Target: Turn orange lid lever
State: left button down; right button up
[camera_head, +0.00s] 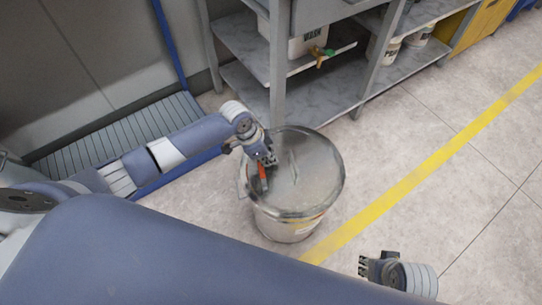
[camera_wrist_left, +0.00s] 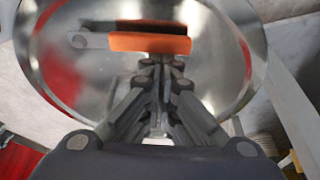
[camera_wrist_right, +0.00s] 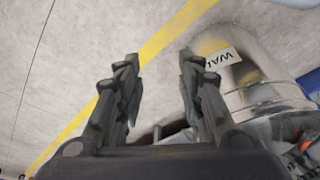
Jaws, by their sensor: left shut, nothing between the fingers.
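The orange lid lever (camera_head: 263,176) is on the left part of the shiny metal lid (camera_head: 308,168) of a round drum (camera_head: 290,229) on the floor. In the left wrist view the orange lever (camera_wrist_left: 150,43) lies across the picture, just beyond the fingertips. My left gripper (camera_head: 268,160) is shut and empty over the lid, close to the lever; its fingers (camera_wrist_left: 160,68) point at the lever. I cannot tell whether they touch it. My right gripper (camera_head: 362,266) hangs over the floor at the lower right, apart from the drum. In the right wrist view its fingers (camera_wrist_right: 158,75) are spread with nothing between them.
A grey shelf unit (camera_head: 278,70) stands behind the drum with white buckets (camera_head: 308,42) and a tap on it. A yellow floor line (camera_head: 420,174) runs to the right of the drum. The tiled floor on the right is clear.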

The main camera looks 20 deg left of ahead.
pick_arm(q)
jog(key=shift+s+a+f, duration=0.1)
jog(key=shift+s+a, duration=0.1)
jog(key=shift+a, duration=0.2)
pick_arm(e)
jog(key=shift+f, duration=1.45)
pick_arm(q)
jog(key=shift+a+p, duration=0.15)
jog(key=shift+p, duration=0.15)
jog(key=shift+s+a, duration=0.1)
jog(key=shift+a, duration=0.6)
jog(key=v, duration=1.2)
jog(key=shift+d, duration=0.25)
pick_arm(e)
notch_tip(320, 180, down, 2)
jog(key=shift+s+f, duration=0.1)
jog(key=shift+s, duration=0.05)
